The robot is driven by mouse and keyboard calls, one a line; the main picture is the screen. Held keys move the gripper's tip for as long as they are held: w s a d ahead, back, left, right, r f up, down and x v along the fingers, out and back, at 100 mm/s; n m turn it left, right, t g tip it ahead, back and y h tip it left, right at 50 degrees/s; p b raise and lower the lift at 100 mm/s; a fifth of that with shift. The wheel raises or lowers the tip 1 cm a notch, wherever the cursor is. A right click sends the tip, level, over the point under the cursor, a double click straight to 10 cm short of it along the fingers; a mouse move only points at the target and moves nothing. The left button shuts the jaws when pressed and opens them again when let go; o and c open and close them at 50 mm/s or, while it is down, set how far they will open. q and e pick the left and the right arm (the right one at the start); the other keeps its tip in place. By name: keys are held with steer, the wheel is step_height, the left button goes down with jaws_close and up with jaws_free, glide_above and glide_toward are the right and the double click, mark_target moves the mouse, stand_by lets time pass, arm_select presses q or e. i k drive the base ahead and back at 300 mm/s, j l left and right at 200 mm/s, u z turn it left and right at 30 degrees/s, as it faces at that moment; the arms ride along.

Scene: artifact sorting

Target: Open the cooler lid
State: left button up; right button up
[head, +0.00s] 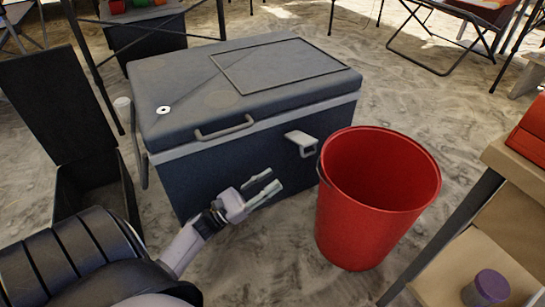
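The cooler (215,160) is a large dark grey-blue box standing on the sandy ground in the head view. Its grey lid (200,85) lies shut on top. A handle (224,128) is on the lid's front edge, and a pale latch (302,143) sits on the front to the right of it. My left gripper (266,188) is in front of the cooler, below the handle and latch. Its fingers are apart with nothing between them, and it looks clear of the cooler. My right gripper is out of view.
A red bucket (360,210) stands close to the cooler's front right corner. An open dark box (95,190) is at the left. A wooden shelf (480,255) with a purple-lidded jar (488,287) is at the lower right. Folding furniture stands behind.

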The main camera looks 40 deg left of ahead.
mark_target(206, 93)
steer(key=k+j, duration=0.3)
steer(key=k, duration=0.15)
steer(key=k+j, duration=0.3)
steer(key=k, duration=0.15)
